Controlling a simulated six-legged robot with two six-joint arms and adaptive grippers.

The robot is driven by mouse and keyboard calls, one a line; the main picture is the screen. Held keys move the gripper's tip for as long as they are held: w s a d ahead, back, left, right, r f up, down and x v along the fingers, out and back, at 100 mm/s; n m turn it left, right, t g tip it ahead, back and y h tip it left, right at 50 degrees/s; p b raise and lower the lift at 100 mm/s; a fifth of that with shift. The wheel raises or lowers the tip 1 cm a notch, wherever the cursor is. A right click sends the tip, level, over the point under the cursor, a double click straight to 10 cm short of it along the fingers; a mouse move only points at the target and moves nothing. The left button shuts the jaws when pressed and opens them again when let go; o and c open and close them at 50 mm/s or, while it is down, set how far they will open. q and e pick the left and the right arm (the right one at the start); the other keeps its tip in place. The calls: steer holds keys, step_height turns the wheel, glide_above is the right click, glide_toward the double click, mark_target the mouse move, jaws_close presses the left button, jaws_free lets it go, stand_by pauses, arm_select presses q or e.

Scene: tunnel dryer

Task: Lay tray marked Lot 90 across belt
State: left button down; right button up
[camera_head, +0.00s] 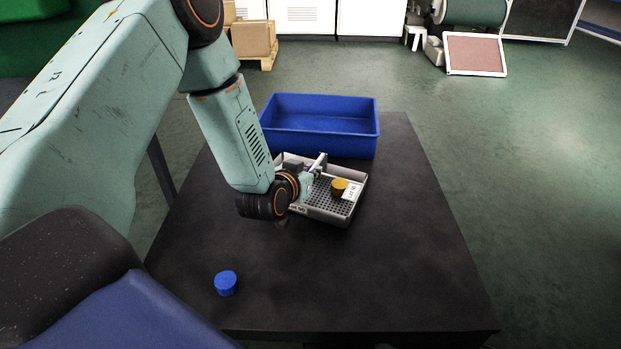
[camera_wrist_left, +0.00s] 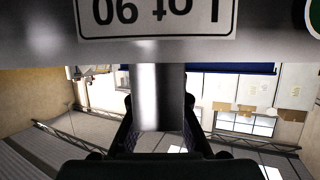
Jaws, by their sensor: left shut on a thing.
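A shallow grey tray (camera_head: 325,214) with a perforated floor stands on the black table (camera_head: 370,270), just in front of a blue bin. In the left wrist view its metal wall (camera_wrist_left: 40,42) fills the top, with a white label reading "Lot 90" (camera_wrist_left: 157,14) upside down. My left gripper (camera_head: 304,184) is at the tray's left side, shut on a part of it; a metal tab (camera_wrist_left: 158,100) sits between the fingers in the wrist view. My wrist hides the tray's left part. I cannot make out the belt. My right gripper is not in view.
A yellow-capped thing (camera_head: 339,186) and a white tag (camera_head: 352,192) are at the tray's right. The blue bin (camera_head: 320,143) stands behind it. A blue cap-like cylinder (camera_head: 225,283) is at the front left. The table's right side is clear.

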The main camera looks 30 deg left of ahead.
arm_select(q)
steer(key=shift+w+f, duration=0.2)
steer(key=shift+f, duration=0.2)
steer(key=shift+s+r, duration=0.15)
steer(key=shift+r, duration=0.05)
steer(key=shift+f, duration=0.15)
steer(key=c, duration=1.8)
jaws_free()
steer(key=shift+f, duration=0.1)
steer(key=o, duration=0.4)
